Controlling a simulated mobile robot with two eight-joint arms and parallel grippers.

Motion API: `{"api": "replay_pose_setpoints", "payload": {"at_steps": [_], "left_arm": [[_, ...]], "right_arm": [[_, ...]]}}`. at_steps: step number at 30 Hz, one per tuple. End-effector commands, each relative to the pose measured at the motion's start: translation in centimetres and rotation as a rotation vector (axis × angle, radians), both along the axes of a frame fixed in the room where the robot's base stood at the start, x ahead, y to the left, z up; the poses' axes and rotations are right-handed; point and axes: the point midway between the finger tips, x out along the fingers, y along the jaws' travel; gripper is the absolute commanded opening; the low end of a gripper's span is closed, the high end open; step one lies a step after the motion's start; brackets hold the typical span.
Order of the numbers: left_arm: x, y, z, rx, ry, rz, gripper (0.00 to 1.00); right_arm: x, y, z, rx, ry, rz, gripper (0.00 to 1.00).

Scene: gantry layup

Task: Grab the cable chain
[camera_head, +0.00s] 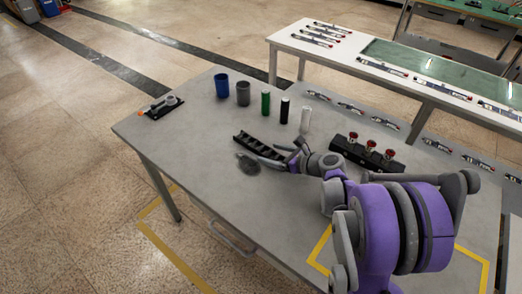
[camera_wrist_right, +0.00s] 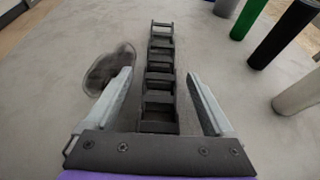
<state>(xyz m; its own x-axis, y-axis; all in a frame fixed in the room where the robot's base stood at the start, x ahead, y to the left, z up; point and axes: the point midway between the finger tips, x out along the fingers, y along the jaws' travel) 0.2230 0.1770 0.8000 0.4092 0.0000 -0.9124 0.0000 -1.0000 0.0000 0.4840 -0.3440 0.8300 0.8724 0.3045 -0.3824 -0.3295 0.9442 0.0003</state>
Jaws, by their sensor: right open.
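The black cable chain (camera_head: 258,147) lies on the grey table in the head view, with its links in a row. In the right wrist view the cable chain (camera_wrist_right: 160,75) runs away from my gripper, between the two fingers. My right gripper (camera_head: 268,157) is open, with one finger on each side of the chain's near part; gaps show on both sides in the wrist view (camera_wrist_right: 165,85). Whether the fingers touch the table cannot be told. My left gripper is not in view.
A dark round object (camera_head: 248,165) lies just left of my right gripper. Blue (camera_head: 222,85) and grey (camera_head: 243,93) cups and green, black and white cylinders stand behind. A black block with red knobs (camera_head: 368,154) is to the right. The table's (camera_head: 190,150) left part is mostly clear.

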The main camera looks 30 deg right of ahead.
Motion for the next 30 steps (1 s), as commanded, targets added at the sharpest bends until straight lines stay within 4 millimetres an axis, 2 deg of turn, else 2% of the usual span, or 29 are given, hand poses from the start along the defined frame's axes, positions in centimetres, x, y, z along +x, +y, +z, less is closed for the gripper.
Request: {"api": "replay_pose_setpoints", "payload": {"at_steps": [3, 10, 24, 25, 30], "left_arm": [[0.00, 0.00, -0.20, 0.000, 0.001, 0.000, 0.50], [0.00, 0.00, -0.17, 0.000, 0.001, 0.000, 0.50], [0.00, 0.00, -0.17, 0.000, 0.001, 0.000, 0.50], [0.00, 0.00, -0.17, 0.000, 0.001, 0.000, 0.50], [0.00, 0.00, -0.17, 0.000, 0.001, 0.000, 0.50]], "right_arm": [[1.39, 0.53, -0.66, 0.001, 0.000, 0.002, 0.88], [1.58, 0.58, -0.70, 0.000, 0.000, 0.000, 0.88], [1.56, 0.55, -0.68, 0.000, 0.000, 0.000, 0.03], [1.56, 0.55, -0.68, 0.000, 0.000, 0.000, 0.00], [1.55, 0.55, -0.67, 0.000, 0.000, 0.000, 0.00]]}}
